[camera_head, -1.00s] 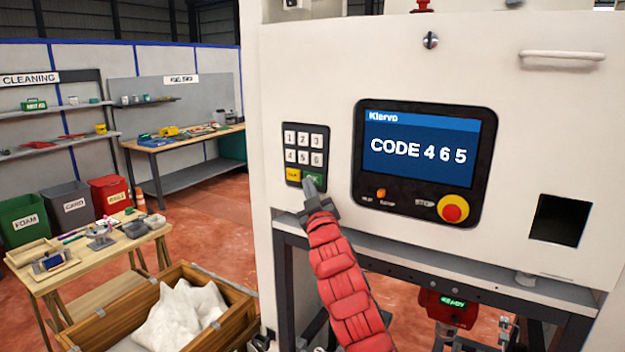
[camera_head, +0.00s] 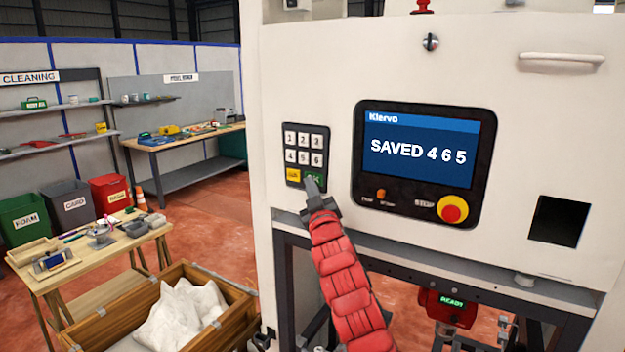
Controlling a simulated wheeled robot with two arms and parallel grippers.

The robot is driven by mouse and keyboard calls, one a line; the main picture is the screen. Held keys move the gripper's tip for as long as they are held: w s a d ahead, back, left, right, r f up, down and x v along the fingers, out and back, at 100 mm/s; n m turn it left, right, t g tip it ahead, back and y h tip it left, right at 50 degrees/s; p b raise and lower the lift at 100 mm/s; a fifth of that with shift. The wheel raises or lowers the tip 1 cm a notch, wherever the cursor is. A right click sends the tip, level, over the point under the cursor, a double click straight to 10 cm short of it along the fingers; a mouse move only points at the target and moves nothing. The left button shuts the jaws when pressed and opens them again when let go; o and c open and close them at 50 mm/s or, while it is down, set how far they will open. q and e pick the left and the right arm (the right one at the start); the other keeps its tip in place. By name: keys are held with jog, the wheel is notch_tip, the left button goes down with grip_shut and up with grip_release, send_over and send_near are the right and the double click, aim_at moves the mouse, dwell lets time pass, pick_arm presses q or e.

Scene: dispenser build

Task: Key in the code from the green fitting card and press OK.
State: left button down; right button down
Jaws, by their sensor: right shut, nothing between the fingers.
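The keypad (camera_head: 304,148) is on the white machine front, with white number keys, a yellow key and a green key at its bottom row. My right gripper (camera_head: 314,183) is shut and empty. Its tip is at the green key (camera_head: 319,177) and partly covers it; I cannot tell whether it touches. The screen (camera_head: 419,150) right of the keypad reads "SAVED 4 6 5" under "Klervo". I cannot make out a green fitting card in this view. My left gripper is not in view.
A red and yellow stop button (camera_head: 453,209) sits below the screen. A dark square opening (camera_head: 558,221) is at the right. A wooden crate (camera_head: 222,322) with white contents stands at the lower left, beside a small wooden table (camera_head: 60,286). A red unit (camera_head: 447,309) under the machine shows "READY".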

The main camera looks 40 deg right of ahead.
jog(key=shift+s+a+f+b, duration=0.1)
jog(key=shift+s+a+b, duration=0.2)
jog(key=shift+a+b, duration=0.45)
jog(key=a+b, duration=0.1)
jog(key=s+a+b, duration=0.1)
jog(key=a, duration=0.1)
jog(key=s+a+b, duration=0.1)
jog(key=shift+a, duration=0.25)
dwell(0.3)
